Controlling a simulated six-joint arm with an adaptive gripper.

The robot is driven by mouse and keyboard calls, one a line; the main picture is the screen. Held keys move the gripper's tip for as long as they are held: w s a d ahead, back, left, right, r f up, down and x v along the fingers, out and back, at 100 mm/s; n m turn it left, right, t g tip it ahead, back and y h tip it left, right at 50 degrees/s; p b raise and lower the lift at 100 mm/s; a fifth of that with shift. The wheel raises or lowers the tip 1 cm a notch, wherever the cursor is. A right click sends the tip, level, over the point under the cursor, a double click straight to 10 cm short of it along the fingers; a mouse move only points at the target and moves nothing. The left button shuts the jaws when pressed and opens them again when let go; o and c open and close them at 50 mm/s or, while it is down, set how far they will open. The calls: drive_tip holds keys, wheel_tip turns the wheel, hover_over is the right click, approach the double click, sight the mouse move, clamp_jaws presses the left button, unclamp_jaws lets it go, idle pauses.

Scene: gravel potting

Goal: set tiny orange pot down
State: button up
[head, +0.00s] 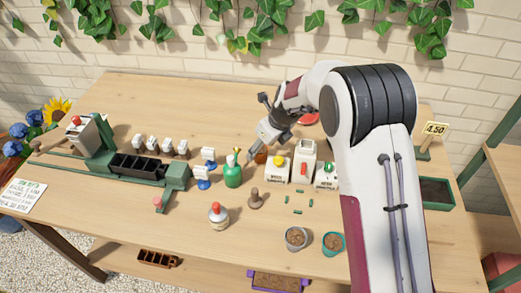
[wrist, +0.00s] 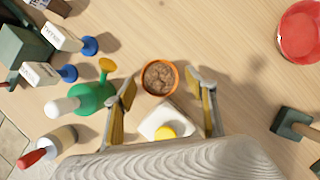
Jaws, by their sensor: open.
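The tiny orange pot (wrist: 160,78) stands upright on the wooden table in the wrist view, filled with brown soil or gravel. In the wrist view my gripper (wrist: 164,106) is open, with one yellow-padded finger on each side of the pot. I see a gap between the pot and both fingers.
A green bottle (head: 233,172) stands close left of the pot. A red dish (wrist: 300,32) lies at the far right of the wrist view. Bare table (wrist: 215,45) lies between.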

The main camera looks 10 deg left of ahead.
drive_tip(key=v, duration=0.9)
drive_tip(key=shift+r, duration=0.2)
idle(0.5)
drive_tip(key=s+d+r+n+t+h, duration=0.1)
drive_tip(key=s+d+r+n+h, duration=0.1)
drive_tip(key=s+d+r+n, duration=1.25)
drive_tip(key=s+d+n, duration=0.3)
drive_tip(key=s, duration=0.4)
drive_tip(key=s+d+r+n+t+h, duration=0.1)
drive_tip(key=s+d+n, duration=0.3)
drive_tip(key=s, duration=0.3)
drive_tip(key=s+d+n, duration=0.3)
drive_tip(key=s, duration=0.4)
drive_tip(key=shift+d+r+n+t+h, duration=0.25)
drive_tip(key=shift+d+n+t+h, duration=0.1)
drive_tip(key=shift+d+t+h, duration=0.05)
